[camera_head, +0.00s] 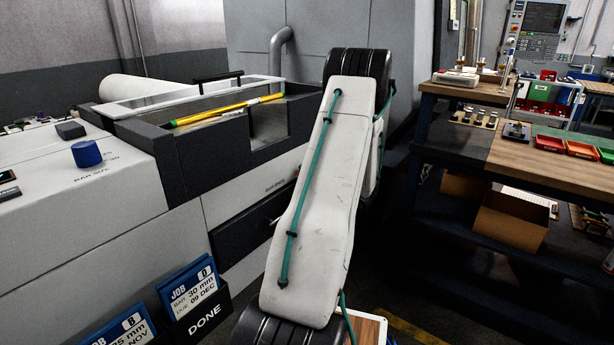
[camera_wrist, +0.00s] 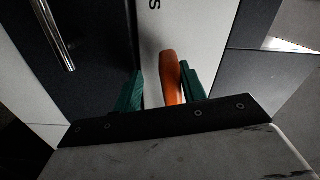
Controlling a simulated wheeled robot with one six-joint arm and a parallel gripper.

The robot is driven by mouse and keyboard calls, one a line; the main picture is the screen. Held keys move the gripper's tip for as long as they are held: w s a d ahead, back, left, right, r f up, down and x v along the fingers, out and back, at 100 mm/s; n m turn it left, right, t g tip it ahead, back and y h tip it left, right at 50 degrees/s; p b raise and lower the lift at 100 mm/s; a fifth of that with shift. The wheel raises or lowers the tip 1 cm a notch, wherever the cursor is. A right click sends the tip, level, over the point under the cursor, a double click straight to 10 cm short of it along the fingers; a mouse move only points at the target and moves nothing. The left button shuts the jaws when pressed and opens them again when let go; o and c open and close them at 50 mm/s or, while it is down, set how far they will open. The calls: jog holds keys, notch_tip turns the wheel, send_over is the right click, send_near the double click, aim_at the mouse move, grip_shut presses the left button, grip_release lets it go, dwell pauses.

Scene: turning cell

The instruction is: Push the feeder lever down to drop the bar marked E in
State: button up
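In the wrist view the feeder lever shows as a rounded orange handle (camera_wrist: 172,78) in front of a pale panel strip. My gripper (camera_wrist: 161,72) is open, its green fingers on either side of the handle. The handle lies close to the right finger, with a gap to the left finger. I cannot tell whether it touches the right finger. In the head view a yellow bar (camera_head: 222,108) lies along the top channel of the bar feeder (camera_head: 100,205); I cannot read a letter on it. My arm hides the lever and gripper there.
A blue knob (camera_head: 87,153) stands on the feeder's left top. Job cards (camera_head: 194,293) stand in a black DONE holder (camera_head: 205,318) at lower left. A workbench (camera_head: 470,145) with small bins is at right. The wrist view shows a metal bar handle (camera_wrist: 54,35) at upper left.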

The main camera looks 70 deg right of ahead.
jog(key=v, duration=0.7)
jog(key=shift+s, duration=0.25)
dwell(0.3)
